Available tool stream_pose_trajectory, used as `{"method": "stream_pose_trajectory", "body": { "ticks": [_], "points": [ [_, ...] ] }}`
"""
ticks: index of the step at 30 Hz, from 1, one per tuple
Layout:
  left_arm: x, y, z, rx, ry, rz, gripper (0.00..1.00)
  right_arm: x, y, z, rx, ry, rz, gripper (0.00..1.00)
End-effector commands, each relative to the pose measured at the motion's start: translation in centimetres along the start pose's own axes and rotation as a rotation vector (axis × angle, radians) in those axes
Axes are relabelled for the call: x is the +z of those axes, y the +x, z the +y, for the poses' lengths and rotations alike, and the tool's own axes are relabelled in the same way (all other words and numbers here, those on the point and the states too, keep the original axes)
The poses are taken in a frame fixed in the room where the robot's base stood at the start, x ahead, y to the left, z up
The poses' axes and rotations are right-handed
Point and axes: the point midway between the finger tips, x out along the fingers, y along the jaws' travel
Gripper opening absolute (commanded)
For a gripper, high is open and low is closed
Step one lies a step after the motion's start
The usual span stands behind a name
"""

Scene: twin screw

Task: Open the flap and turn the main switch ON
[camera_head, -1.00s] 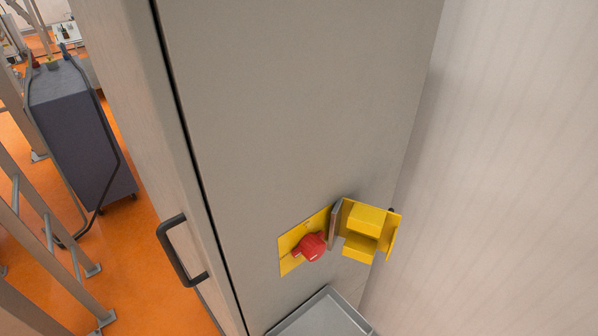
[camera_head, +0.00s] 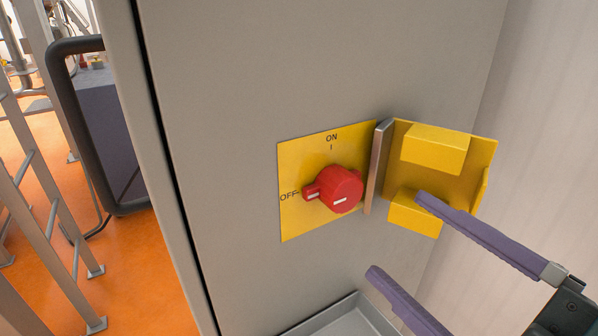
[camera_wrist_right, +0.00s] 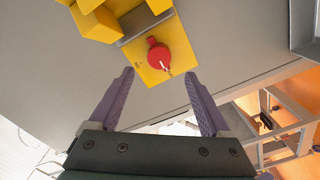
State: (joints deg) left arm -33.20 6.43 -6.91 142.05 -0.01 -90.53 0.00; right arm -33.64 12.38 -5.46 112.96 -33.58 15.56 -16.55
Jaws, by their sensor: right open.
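The main switch is a red knob (camera_head: 340,189) on a yellow plate (camera_head: 296,220); its handle points left to OFF, and ON is printed above it. The yellow flap (camera_head: 481,150) stands open, swung to the right of the plate. My right gripper (camera_head: 396,232), with purple fingers, is open and empty, below and right of the knob. Its upper finger overlaps the flap's lower block in the head view; I cannot tell whether they touch. In the right wrist view the knob (camera_wrist_right: 158,56) lies ahead, between and beyond the fingertips. My left gripper is not in view.
The grey cabinet panel (camera_head: 240,90) carries the plate. A metal strip (camera_head: 378,165) stands out between plate and flap. A grey tray (camera_head: 345,318) lies below the knob. A pale wall (camera_head: 540,120) stands right of the flap. A black handle (camera_head: 62,100) is at the left.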

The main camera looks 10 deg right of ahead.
Motion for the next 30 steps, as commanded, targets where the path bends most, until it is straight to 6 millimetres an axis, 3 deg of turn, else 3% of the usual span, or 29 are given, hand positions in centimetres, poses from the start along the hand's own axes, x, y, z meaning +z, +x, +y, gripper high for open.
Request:
{"method": "stream_pose_trajectory", "body": {
  "ticks": [6, 13, 26, 30],
  "points": [
    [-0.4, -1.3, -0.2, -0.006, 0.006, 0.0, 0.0, -0.3, 4.1, 0.5, 0.004, 0.002, 0.002, 0.81],
    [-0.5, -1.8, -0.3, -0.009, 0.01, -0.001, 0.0, -0.1, 7.4, 0.3, 0.002, 0.002, -0.001, 0.81],
    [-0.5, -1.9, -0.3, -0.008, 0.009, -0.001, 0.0, 0.0, 8.5, 0.1, 0.001, 0.003, -0.002, 0.81],
    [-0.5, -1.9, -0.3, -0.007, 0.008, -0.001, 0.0, 0.0, 8.5, 0.1, 0.001, 0.003, -0.002, 0.67]
  ]
}}
